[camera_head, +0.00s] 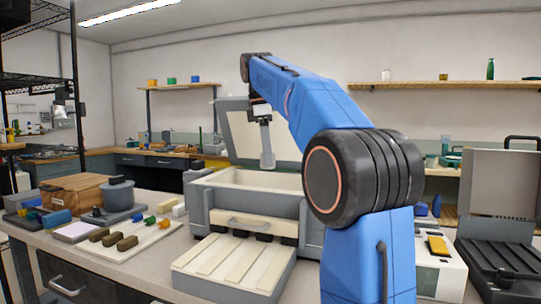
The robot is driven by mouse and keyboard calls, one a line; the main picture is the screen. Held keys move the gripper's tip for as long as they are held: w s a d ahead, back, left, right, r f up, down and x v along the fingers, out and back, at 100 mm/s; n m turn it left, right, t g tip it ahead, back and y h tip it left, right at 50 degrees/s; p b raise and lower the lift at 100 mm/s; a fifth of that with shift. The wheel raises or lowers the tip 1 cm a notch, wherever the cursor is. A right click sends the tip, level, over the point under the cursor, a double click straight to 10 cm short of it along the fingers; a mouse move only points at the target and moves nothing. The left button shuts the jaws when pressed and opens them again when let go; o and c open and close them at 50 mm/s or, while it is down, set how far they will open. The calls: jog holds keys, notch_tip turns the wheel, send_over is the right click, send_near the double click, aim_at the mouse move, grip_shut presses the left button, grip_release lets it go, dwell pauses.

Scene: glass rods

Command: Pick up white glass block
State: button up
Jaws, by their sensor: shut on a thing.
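My gripper (265,122) hangs from the end of my arm, pointing down over the open grey case. It is shut on a pale, upright piece (267,147), which appears to be the white glass block. The piece is above the case's opening and clear of its rim. The fingers are small here and their exact contact is hard to see. Other pale blocks (178,209) lie on the table to the left of the case.
The open grey case (201,205) stands mid-table, lid raised behind. A slotted tray (262,280) sits before it. A board (118,250) with brown rods and coloured pieces lies left. A dark open case (505,260) stands right. My arm hides part of the table.

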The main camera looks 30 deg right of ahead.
jog(key=s+a, duration=0.2)
jog(key=a, duration=0.1)
jog(key=s+a, duration=0.3)
jog(key=a, duration=0.1)
jog(key=s+a, duration=0.3)
jog(key=shift+a, duration=0.2)
jog(key=shift+c, duration=0.2)
